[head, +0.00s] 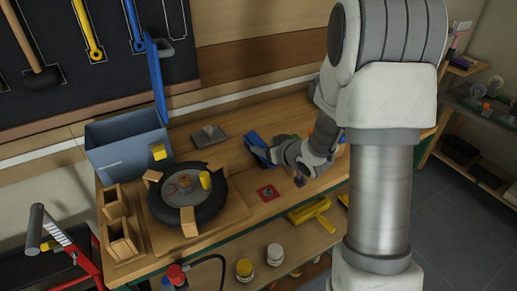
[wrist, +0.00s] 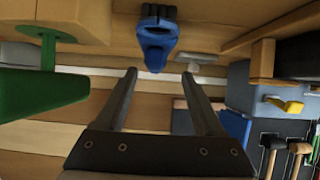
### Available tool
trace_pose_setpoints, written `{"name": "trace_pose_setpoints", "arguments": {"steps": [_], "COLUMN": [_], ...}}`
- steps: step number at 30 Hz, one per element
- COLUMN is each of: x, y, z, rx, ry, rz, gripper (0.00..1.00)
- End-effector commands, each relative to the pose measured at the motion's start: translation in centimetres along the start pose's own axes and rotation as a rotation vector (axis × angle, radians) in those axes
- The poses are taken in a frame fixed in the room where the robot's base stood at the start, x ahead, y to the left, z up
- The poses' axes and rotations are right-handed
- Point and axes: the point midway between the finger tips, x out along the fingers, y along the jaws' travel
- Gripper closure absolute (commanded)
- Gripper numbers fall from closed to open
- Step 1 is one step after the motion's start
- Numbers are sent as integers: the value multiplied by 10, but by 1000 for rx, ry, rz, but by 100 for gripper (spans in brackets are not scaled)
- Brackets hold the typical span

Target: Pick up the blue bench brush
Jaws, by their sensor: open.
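A blue object that looks like the bench brush (head: 257,146) lies on the wooden workbench, right of the wheel. My gripper (head: 279,153) is low over the bench, close to its right side; its fingers are hard to make out there. My gripper (wrist: 159,74) is open and empty. The brush appears ahead of the gap between the fingertips, not clamped. I cannot tell whether a finger touches it.
A dark wheel (head: 215,201) with wooden blocks and a grey-blue bin (head: 128,150) stand to the left. A grey flat tool (head: 208,136) lies behind. A red square (head: 268,193) is on the front of the bench. In the wrist view a green object (wrist: 40,95) is close at left.

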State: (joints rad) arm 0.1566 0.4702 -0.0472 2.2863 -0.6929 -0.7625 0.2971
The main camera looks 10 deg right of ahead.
Motion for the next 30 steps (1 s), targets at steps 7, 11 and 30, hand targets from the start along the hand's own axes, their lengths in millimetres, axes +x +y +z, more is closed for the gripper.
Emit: {"name": "trace_pose_setpoints", "arguments": {"steps": [7,11,30], "x": [24,42,52], "y": [6,7,8], "z": [1,1,1], "rx": [0,-1,1], "ry": [-1,0,1], "rz": [0,-1,1], "gripper": [30,30,77]}}
